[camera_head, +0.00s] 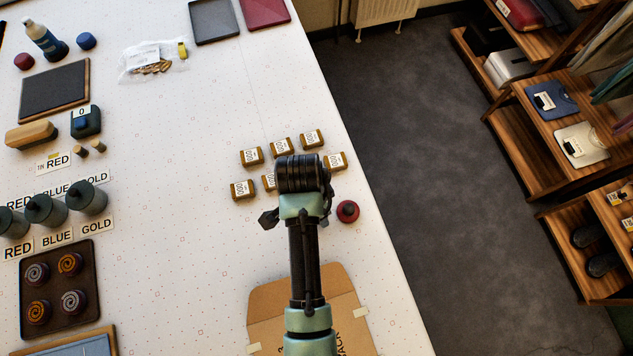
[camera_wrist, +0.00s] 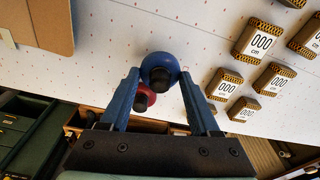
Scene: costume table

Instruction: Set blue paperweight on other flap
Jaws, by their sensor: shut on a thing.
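The blue paperweight (camera_wrist: 158,60), round with a dark knob, is between the two fingers of my gripper (camera_wrist: 160,82) in the wrist view. My gripper is shut on it. A red paperweight (camera_head: 347,211) stands on the table right of my arm; it shows partly behind the blue one in the wrist view (camera_wrist: 143,98). The brown cardboard (camera_head: 275,312) with flaps lies at the bottom of the head view, partly under my arm, with printing at its right side. A corner of it shows at top left in the wrist view (camera_wrist: 40,28). My arm hides my fingertips and the blue paperweight in the head view.
Several small brown blocks (camera_head: 251,156) marked 000 stand just beyond and left of my wrist. Another blue knob (camera_head: 86,41) and a red one (camera_head: 24,61) are at the far left. The table's right edge drops to the floor (camera_head: 420,170). The table's middle (camera_head: 180,190) is clear.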

